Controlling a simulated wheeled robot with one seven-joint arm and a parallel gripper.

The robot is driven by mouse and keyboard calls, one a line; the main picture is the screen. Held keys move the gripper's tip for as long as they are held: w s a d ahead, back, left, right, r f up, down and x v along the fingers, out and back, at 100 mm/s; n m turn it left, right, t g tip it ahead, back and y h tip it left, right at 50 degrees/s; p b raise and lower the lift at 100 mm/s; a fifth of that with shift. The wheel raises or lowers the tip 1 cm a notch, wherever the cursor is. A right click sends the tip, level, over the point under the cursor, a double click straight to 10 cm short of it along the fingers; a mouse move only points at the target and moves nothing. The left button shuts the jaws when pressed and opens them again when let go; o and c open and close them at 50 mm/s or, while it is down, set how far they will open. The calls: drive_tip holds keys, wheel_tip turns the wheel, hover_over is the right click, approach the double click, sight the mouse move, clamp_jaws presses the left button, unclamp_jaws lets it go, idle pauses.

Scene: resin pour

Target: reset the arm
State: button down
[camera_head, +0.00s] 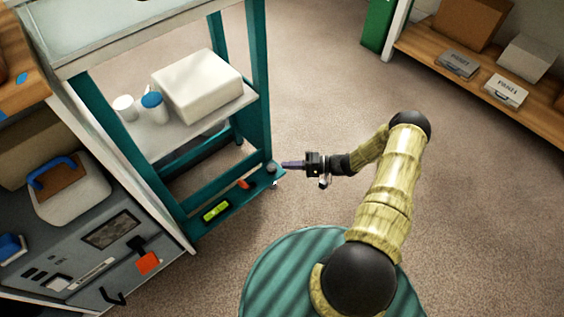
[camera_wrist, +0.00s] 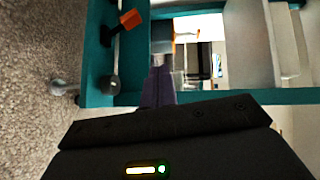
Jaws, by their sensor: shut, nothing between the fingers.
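My gripper (camera_head: 284,165) is in the middle of the head view, at the end of my arm, which is bent and reaches left. Its purple fingers are together with nothing between them. They point left, close to the right end of the teal frame's low shelf (camera_head: 232,200). In the wrist view the shut fingers (camera_wrist: 158,82) show at the centre, in front of the teal frame (camera_wrist: 128,70). I cannot tell whether they touch it.
The teal frame holds a white box (camera_head: 198,85), a white jar with a blue lid (camera_head: 154,107) and a white cup (camera_head: 124,108). A green level (camera_head: 215,211) lies on the low shelf. A grey machine (camera_head: 80,240) stands left, a wooden shelf (camera_head: 480,85) right. Open carpet (camera_head: 320,90) lies between.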

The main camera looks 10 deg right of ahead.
drive_tip(key=shift+d, duration=0.3)
drive_tip(key=s+a+r+n+g+h+p, duration=0.1)
drive_tip(key=s+r+h+p, duration=0.4)
drive_tip(key=r, duration=1)
drive_tip(key=s+r+h+p, duration=0.3)
drive_tip(key=s+r+h, duration=0.3)
drive_tip(key=r, duration=0.8)
drive_tip(key=s+a+r+n+g+h+p, duration=0.1)
drive_tip(key=s+r+h+p, duration=0.4)
drive_tip(key=r, duration=1)
wheel_tip(320, 180, up, 37)
drive_tip(key=p, duration=3.7)
drive_tip(key=shift+s, duration=0.2)
